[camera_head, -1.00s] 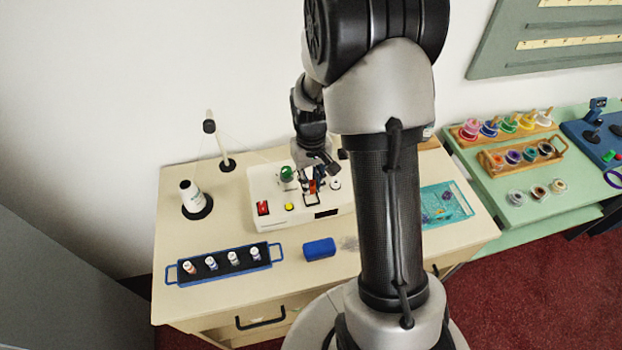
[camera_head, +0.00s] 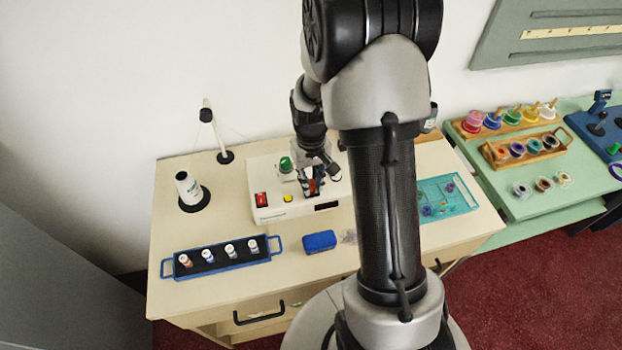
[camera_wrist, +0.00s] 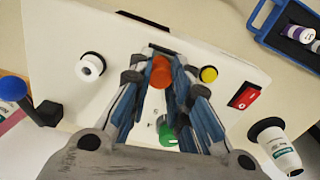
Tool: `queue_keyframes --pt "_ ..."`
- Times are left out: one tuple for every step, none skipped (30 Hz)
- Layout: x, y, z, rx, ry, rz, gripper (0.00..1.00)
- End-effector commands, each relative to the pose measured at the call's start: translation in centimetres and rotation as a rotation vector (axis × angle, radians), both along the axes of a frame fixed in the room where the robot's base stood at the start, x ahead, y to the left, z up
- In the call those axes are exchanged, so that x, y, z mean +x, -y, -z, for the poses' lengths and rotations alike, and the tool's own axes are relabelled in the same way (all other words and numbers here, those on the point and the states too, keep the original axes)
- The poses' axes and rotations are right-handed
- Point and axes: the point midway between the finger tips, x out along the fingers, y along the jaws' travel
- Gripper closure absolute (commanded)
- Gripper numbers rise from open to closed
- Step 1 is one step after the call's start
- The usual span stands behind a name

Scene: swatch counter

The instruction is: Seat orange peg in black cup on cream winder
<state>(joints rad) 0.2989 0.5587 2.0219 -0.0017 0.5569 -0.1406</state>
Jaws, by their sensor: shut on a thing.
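The cream winder (camera_head: 270,213) is a box on the near table; its top fills much of the wrist view (camera_wrist: 232,62). The orange peg (camera_wrist: 160,72) is between the blue fingers of my gripper (camera_wrist: 165,78), which is shut on it. In the head view the peg is a small orange-red patch (camera_head: 313,187) at my fingertips (camera_head: 312,184), over the winder's front part. I cannot make out the black cup; my fingers and the peg may hide it. I cannot tell whether the peg touches the winder.
On the winder are a red switch (camera_head: 260,199), yellow button (camera_head: 288,198), green knob (camera_head: 285,164) and white spool-like part (camera_wrist: 90,67). A blue tray with vials (camera_head: 222,264), a blue block (camera_head: 319,242) and a white cone (camera_head: 188,189) stand nearby.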

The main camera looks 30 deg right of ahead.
Motion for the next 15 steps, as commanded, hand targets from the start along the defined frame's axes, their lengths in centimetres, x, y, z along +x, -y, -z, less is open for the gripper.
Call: queue_keyframes --pt "0.00 0.00 -0.02 0.000 0.000 0.000 0.95" --pt "0.00 0.00 -0.02 0.000 0.000 0.000 0.95" --pt "0.01 0.00 -0.03 0.000 0.000 0.000 0.95" --pt "0.00 0.00 -0.03 0.000 0.000 0.000 0.95" --pt "0.01 0.00 -0.03 0.000 0.000 0.000 0.95" --pt "0.01 0.00 -0.03 0.000 0.000 0.000 0.95" --pt "0.01 0.00 -0.03 0.000 0.000 0.000 0.95" --pt "0.01 0.00 -0.03 0.000 0.000 0.000 0.95" --pt "0.01 0.00 -0.03 0.000 0.000 0.000 0.95" --pt "0.01 0.00 -0.03 0.000 0.000 0.000 0.81" --pt "0.01 0.00 -0.03 0.000 0.000 0.000 0.79" --pt "0.01 0.00 -0.03 0.000 0.000 0.000 0.76" --pt "0.01 0.00 -0.03 0.000 0.000 0.000 0.74" --pt "0.01 0.00 -0.03 0.000 0.000 0.000 0.72" --pt "0.01 0.00 -0.03 0.000 0.000 0.000 0.70"
